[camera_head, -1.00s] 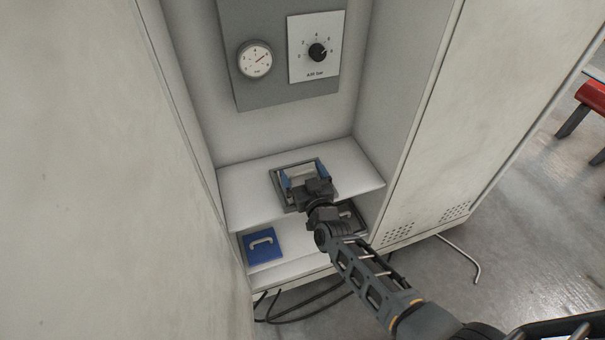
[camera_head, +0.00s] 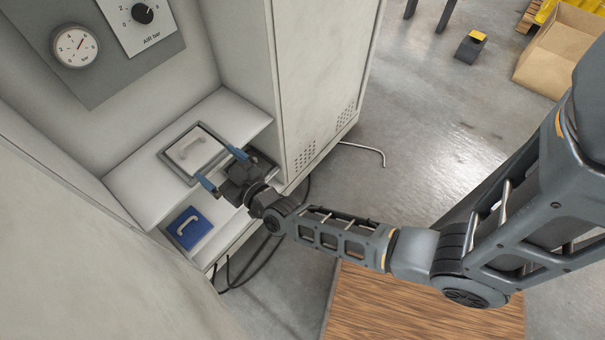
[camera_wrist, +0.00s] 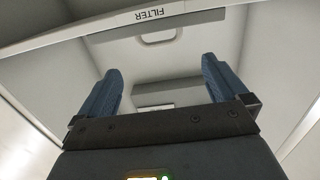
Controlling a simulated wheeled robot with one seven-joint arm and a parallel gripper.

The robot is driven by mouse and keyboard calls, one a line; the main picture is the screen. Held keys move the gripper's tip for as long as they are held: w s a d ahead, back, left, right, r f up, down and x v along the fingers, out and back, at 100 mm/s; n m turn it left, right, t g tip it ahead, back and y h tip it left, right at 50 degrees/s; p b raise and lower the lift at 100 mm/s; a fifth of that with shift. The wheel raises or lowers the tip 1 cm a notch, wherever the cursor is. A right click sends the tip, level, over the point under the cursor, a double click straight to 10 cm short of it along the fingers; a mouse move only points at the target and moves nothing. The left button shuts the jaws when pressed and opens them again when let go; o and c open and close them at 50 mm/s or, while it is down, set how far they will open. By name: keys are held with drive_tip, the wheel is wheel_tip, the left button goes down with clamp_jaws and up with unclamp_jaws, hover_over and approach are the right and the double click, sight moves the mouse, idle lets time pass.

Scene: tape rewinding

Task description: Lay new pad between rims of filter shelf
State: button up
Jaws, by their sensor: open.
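A white pad (camera_head: 208,152) with a pale handle lies inside the grey rims (camera_head: 177,166) of the filter shelf (camera_head: 133,188). It looks flat, but its near right corner is close behind my fingers, so that edge is hard to see. My gripper (camera_head: 222,168) is open and empty, just in front of the shelf edge. In the wrist view, the blue fingers of my gripper (camera_wrist: 163,78) stand wide apart with nothing between them. The pad's handle (camera_wrist: 157,39) shows beyond them, near the shelf's front edge labelled FILTER (camera_wrist: 160,14).
A blue pad (camera_head: 188,229) with a white handle lies on the lower shelf at left. A dark-rimmed item there is partly hidden behind my gripper. Cabinet walls stand on both sides. A gauge (camera_head: 75,46) and a dial (camera_head: 142,14) are on the back panel.

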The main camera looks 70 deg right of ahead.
drive_tip(key=s+a+r+n+y, duration=0.15)
drive_tip(key=s+a+r, duration=0.25)
drive_tip(key=s, duration=0.5)
drive_tip(key=s+a+r+n+y, duration=0.1)
drive_tip(key=s+a+r+y, duration=0.25)
drive_tip(key=s, duration=0.55)
drive_tip(key=s+a+r+n+y, duration=0.1)
drive_tip(key=s+a+r, duration=0.1)
drive_tip(key=s+r, duration=0.4)
drive_tip(key=s+a+r+n+g, duration=0.1)
drive_tip(key=s+a+r, duration=0.2)
drive_tip(key=s+r, duration=0.4)
wheel_tip(320, 180, up, 4)
drive_tip(key=shift+f+y, duration=0.15)
drive_tip(key=shift+y, duration=0.25)
